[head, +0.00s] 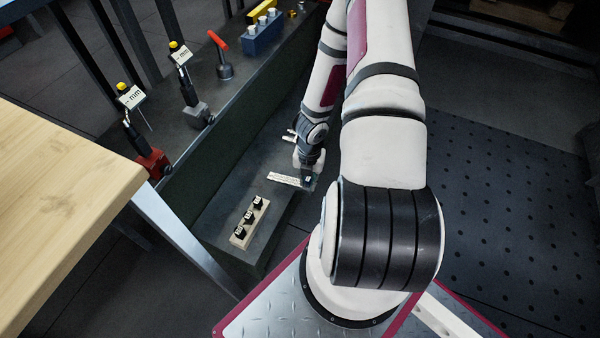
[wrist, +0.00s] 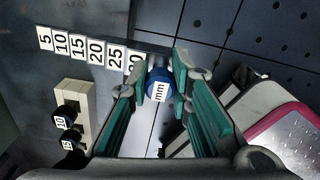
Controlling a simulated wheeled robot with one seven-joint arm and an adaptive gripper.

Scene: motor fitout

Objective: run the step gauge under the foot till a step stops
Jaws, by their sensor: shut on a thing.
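The step gauge (wrist: 88,50) is a flat strip with white number labels rising from 5 to 25 and a further, partly hidden label. A blue knob marked "mm" (wrist: 160,86) is at its end. My gripper (wrist: 164,72) is shut on the step gauge at this knob end, with green pads either side. In the head view the gauge (head: 287,180) reaches left from my gripper (head: 308,178), over or on the low dark bench surface; any gap beneath is unclear. I cannot pick out the foot for certain.
A pale block with black numbered knobs (head: 250,222) stands in front of the gauge. On the higher ledge are a red block (head: 152,163), a grey block (head: 198,115), a red-handled tool (head: 222,55) and a blue holder (head: 263,38). A wooden tabletop (head: 60,190) is at left.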

